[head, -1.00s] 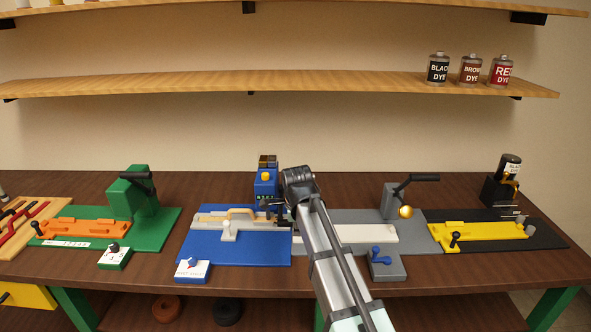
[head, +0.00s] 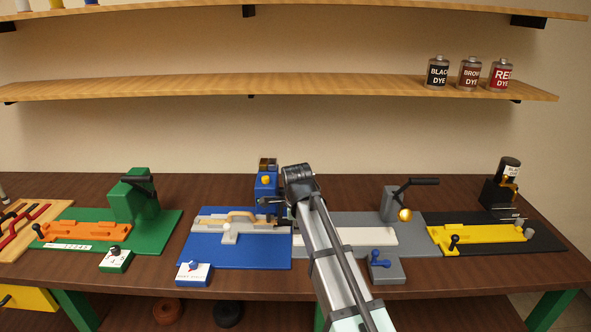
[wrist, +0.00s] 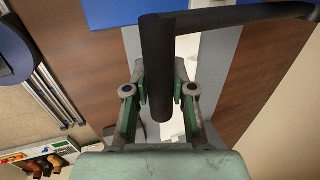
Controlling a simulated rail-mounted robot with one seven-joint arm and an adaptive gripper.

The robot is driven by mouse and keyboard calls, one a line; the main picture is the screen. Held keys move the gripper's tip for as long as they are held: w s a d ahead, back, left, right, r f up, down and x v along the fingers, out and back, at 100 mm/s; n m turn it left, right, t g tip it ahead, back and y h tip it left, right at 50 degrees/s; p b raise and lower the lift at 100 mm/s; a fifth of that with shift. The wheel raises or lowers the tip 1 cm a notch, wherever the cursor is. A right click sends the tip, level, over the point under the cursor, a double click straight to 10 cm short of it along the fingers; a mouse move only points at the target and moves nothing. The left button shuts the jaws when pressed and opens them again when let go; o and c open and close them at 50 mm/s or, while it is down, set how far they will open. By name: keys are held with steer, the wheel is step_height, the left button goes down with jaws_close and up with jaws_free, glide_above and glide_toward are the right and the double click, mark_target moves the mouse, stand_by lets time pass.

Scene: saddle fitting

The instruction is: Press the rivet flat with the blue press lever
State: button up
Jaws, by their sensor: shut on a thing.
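The blue press (head: 265,187) stands at the back of the blue mat (head: 262,252), left of my arm. Its black lever handle (wrist: 156,60) runs between my fingers in the wrist view, with a dark rod going off to the right. My gripper (wrist: 158,88) is shut on this handle. In the head view my arm hides most of the gripper, and a dark piece of the lever (head: 269,201) shows beside the press. A tan strip (head: 240,215) lies in the grey fixture (head: 208,224) on the blue mat. I cannot make out the rivet.
A green station (head: 134,208) stands to the left. A grey station (head: 390,208) with a black crank and a yellow station (head: 480,231) stand to the right. A shelf (head: 200,86) with dye cans runs above the bench.

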steer(key=shift+s+r, duration=0.3)
steer(key=shift+r, duration=0.3)
